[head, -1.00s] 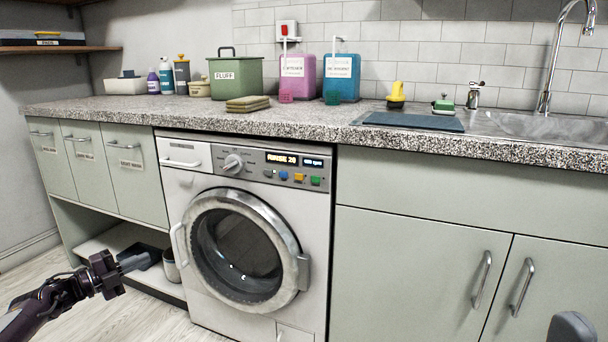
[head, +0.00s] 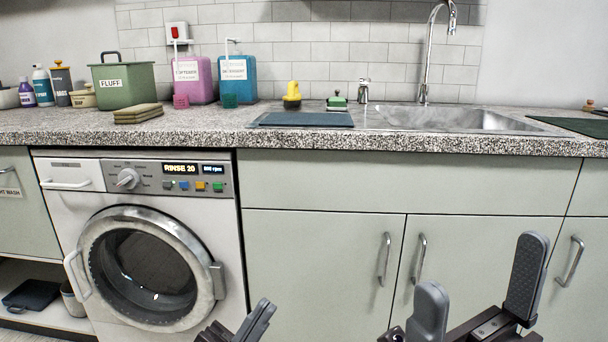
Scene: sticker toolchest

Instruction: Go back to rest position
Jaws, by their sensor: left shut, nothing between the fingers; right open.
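My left gripper (head: 256,322) shows at the bottom edge, in front of the lower right of the washing machine. Its fingers are together with nothing between them. My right gripper (head: 480,296) is at the bottom right, in front of the cupboard doors. Its two grey fingers stand wide apart and the space between them is empty. Neither gripper appears to touch the furniture. The rest of my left arm is below the frame.
The washing machine (head: 152,275) has a round shut door and a display reading RINSE 20. The speckled counter (head: 210,128) carries a green FLUFF box (head: 124,85), a pink dispenser (head: 193,80), a blue dispenser (head: 238,80) and a sink (head: 450,118). Cupboard handles (head: 384,260) stick out near my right gripper.

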